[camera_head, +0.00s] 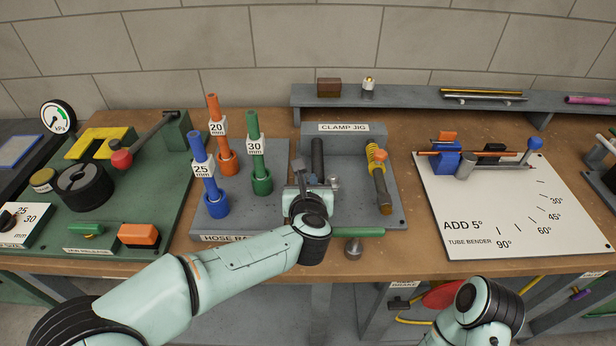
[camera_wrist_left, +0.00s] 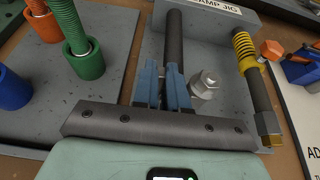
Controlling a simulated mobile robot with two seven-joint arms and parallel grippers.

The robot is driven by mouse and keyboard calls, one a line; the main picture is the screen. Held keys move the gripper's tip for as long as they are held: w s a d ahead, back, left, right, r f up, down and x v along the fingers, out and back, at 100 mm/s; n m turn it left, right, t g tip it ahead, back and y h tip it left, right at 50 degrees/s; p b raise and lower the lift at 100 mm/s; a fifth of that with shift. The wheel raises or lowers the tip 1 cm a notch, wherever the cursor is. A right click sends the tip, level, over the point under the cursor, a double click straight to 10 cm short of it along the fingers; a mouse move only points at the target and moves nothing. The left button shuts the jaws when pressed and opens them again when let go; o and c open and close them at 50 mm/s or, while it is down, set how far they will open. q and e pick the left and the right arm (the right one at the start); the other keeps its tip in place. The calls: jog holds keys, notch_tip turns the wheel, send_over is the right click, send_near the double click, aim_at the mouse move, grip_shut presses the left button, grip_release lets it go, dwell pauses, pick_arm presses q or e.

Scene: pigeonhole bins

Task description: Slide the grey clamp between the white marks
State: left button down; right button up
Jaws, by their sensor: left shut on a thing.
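The clamp jig (camera_head: 343,133) is a grey block and plate on the bench. A dark hose (camera_head: 318,152) runs from its block toward me, and it also shows in the left wrist view (camera_wrist_left: 174,40). My left gripper (camera_head: 314,183) is over this hose. In the left wrist view its blue fingers (camera_wrist_left: 165,82) are shut around the grey clamp on the hose. The clamp's metal hex screw (camera_wrist_left: 204,84) sticks out to the right of the fingers; its band is mostly hidden. I cannot make out white marks on the hose. My right gripper is out of view.
A second hose with a yellow spring (camera_head: 376,156) and brass end (camera_wrist_left: 268,128) lies right of the clamp. Orange, blue and green hoses (camera_head: 260,160) stand upright on the left. A white tube bender board (camera_head: 500,215) lies further right. A green handle (camera_head: 360,232) lies at the front.

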pick_arm(q)
jog(key=shift+r, duration=0.1)
jog(key=c, duration=1.2)
grip_release()
jog(key=shift+o, duration=0.2)
jog(key=shift+s, duration=0.1)
jog(key=v, duration=1.3)
jog(key=shift+s, duration=0.1)
